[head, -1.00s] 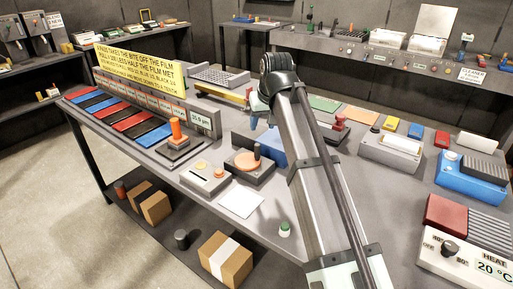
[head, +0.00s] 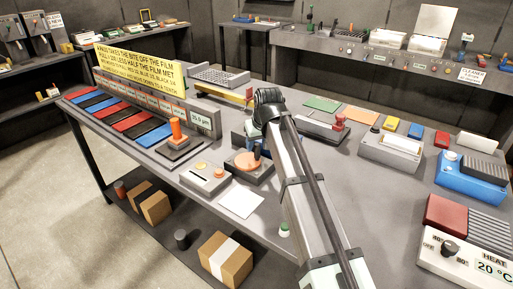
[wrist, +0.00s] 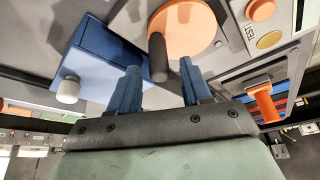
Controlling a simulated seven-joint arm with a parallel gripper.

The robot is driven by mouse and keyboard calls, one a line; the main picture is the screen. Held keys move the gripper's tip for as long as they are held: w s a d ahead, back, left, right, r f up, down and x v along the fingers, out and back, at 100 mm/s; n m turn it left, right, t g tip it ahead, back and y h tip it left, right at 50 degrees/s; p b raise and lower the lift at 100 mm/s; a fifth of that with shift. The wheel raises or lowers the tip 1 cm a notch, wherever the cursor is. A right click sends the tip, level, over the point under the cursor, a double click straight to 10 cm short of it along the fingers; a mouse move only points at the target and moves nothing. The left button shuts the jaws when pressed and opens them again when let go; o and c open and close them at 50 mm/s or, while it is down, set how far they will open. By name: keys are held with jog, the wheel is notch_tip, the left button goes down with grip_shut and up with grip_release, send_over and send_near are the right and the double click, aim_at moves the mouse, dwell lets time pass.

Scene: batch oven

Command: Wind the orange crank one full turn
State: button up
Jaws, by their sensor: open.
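The orange crank disc (head: 243,163) sits on a dark grey base near the middle of the bench, with a dark upright handle at its right edge. In the wrist view the orange disc (wrist: 195,32) is at the top, and its dark handle (wrist: 157,58) points toward my gripper. My gripper (wrist: 160,76) is open, with its two blue fingers on either side of the handle's end in the picture. I cannot tell whether either finger touches it. In the head view my gripper is mostly hidden behind my arm, just beyond the disc.
A blue box with a white knob (wrist: 96,58) is beside the crank in the wrist view. A white sheet (head: 240,201) lies in front.

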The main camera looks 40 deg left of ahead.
aim_at(247, 154)
jog(key=shift+x, duration=1.35)
jog(key=shift+c, duration=0.3)
grip_shut()
